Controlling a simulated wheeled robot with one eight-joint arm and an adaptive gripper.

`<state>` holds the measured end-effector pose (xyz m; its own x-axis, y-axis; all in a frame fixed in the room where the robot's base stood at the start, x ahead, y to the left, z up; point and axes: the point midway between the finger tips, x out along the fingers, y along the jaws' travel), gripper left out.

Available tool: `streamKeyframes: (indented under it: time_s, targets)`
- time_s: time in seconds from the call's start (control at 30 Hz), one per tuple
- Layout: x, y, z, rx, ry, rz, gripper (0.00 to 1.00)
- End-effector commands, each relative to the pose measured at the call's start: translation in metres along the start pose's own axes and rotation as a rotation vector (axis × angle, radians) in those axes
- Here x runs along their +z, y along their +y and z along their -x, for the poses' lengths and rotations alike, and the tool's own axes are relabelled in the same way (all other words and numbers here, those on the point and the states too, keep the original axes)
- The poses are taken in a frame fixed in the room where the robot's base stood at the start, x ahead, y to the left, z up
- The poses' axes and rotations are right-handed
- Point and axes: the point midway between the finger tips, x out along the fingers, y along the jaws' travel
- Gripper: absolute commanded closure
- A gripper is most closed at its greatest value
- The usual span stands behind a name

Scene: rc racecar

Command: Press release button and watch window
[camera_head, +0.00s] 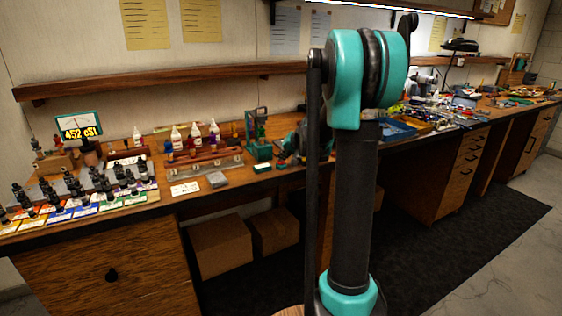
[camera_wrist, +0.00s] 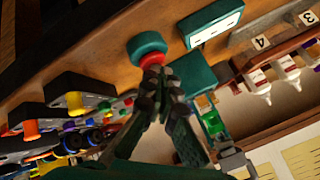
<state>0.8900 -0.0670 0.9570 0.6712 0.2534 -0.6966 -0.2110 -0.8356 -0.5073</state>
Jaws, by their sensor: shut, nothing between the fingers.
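A round button with a red cap (camera_wrist: 151,60) on a teal base (camera_wrist: 146,44) stands on the wooden bench top in the wrist view. My gripper (camera_wrist: 156,76) is shut and empty, with its dark fingertips right at the red cap. I cannot tell whether they touch it or whether the cap is pushed down. Just right of the button is a teal box with a pale window panel (camera_wrist: 216,26) bearing small dark marks, too small to read.
Orange, yellow and red round parts (camera_wrist: 75,101) lie at the left.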

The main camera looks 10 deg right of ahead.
Motion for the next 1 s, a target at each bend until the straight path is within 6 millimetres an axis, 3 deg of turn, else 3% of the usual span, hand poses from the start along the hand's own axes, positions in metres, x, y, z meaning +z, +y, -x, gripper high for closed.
streamKeyframes:
  time_s: [1.0]
  targets:
    - [-0.014,-0.014,0.020,0.000,0.000,0.000,1.00]
